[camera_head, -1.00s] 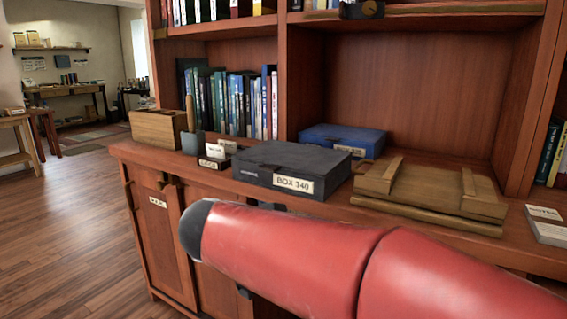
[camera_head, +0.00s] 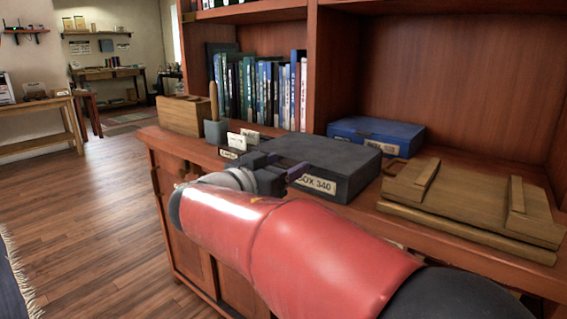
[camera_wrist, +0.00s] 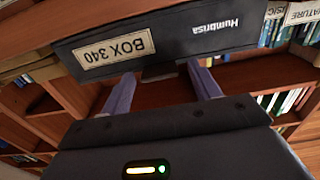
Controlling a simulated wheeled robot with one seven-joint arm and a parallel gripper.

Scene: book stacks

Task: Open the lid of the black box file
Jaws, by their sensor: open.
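The black box file (camera_head: 335,158) lies flat on the wooden counter with its lid shut. Its front face carries a "BOX 340" label, partly hidden by my arm in the head view. In the wrist view the box (camera_wrist: 180,42) appears upside down and close ahead, with the label at left and the word "Humbrisa" at right. My gripper (camera_head: 285,168) is at the box's front side, open and empty. In the wrist view its two purple fingers (camera_wrist: 162,74) are spread apart, pointing at the box's front edge. A small dark tab shows between them. I cannot tell whether the fingers touch the box.
A blue box (camera_head: 375,135) lies behind the black one. A wooden board with battens (camera_head: 470,200) lies to its right. A wooden box (camera_head: 184,115), a pen cup (camera_head: 215,131) and small cards (camera_head: 240,142) stand to its left. Upright books (camera_head: 262,90) fill the shelf behind.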

